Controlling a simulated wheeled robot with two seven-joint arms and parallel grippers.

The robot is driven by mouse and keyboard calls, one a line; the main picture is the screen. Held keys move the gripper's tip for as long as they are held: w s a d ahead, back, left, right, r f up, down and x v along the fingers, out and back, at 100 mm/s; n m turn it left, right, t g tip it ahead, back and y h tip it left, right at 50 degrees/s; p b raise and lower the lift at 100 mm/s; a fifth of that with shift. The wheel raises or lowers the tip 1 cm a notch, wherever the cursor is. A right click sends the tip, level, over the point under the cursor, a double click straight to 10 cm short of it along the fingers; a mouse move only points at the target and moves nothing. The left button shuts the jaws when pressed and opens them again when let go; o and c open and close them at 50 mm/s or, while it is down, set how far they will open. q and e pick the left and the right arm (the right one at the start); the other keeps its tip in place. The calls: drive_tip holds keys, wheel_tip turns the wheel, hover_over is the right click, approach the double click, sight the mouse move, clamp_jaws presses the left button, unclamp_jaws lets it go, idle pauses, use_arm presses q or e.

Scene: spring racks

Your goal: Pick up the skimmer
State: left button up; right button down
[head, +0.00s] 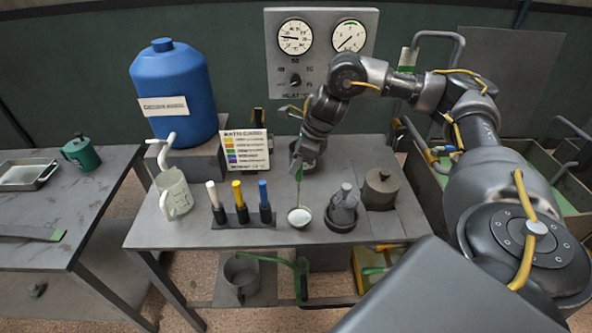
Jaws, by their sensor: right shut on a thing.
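The skimmer (300,216) has a small, pale round bowl and a thin green handle rising from it. It is in the middle of the grey table (185,233), near the front edge. My right gripper (299,170) reaches down from above and is shut on the upper part of the handle. The handle is close to upright. I cannot tell whether the bowl touches the tabletop. My arm hides the top of the handle. My left gripper is not in view.
Left of the skimmer stands a rack (243,216) with white, yellow and blue-topped sticks, and a clear jug (174,194). Close on its right are a grey caddy (342,210) and a lidded pot (381,189). Behind are a card (246,151) and a blue tank (174,90).

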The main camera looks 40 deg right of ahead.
use_arm(q)
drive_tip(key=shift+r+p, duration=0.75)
drive_tip(key=shift+p, duration=0.35)
use_arm(e)
drive_tip(key=s+r, duration=1.1)
drive_tip(key=s, duration=0.3)
drive_tip(key=shift+d, duration=0.4)
drive_tip(key=shift+f, duration=0.1)
